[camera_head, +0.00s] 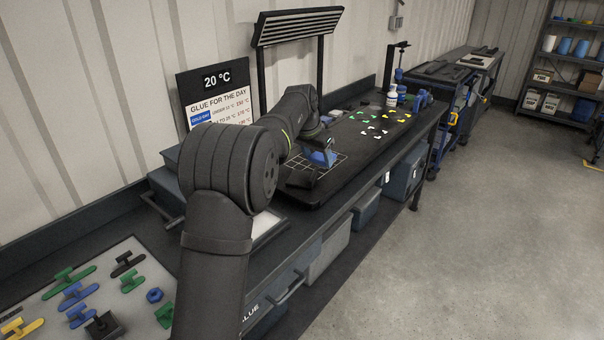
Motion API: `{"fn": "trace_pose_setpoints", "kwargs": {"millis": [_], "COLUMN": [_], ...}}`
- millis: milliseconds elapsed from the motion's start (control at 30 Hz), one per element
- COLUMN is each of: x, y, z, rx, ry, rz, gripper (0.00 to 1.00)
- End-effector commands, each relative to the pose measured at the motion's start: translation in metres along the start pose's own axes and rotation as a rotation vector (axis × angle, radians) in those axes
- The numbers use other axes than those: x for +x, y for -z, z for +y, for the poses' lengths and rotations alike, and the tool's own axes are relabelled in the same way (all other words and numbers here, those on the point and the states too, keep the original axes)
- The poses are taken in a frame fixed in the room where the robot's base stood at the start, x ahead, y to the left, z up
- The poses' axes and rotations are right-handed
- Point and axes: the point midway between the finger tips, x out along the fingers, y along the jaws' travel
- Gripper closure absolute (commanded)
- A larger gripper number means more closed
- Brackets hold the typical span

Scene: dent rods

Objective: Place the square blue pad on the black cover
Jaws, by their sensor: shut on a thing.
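My gripper (324,150) is over the dark bench mat, at the far end of my arm. It is small in view and its fingers are hard to make out. It is shut on a blue piece (321,158), which looks like the square blue pad; its outline is partly hidden. A black flat piece (302,180), which looks like the black cover, lies just in front and to the left, on a white-lined grid. I cannot tell whether the blue piece touches anything below it.
Green, white and yellow small pieces (380,125) lie farther along the mat (352,160). A white bottle (391,97) and blue tools stand behind them. A glue sign (217,97) stands at the wall. Coloured handled pieces (75,292) lie on a grey board at lower left.

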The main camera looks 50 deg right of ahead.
Motion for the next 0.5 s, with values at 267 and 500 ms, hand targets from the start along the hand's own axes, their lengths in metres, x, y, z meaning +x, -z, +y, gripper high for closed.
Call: {"fn": "trace_pose_setpoints", "kwargs": {"millis": [267,500], "x": [0.022,0.053], "y": [-0.003,-0.015], "z": [-0.014,-0.07], "rx": [0.026,0.025], "ry": [-0.013,-0.012], "rz": [-0.002,-0.001], "gripper": [0.65,0.65]}}
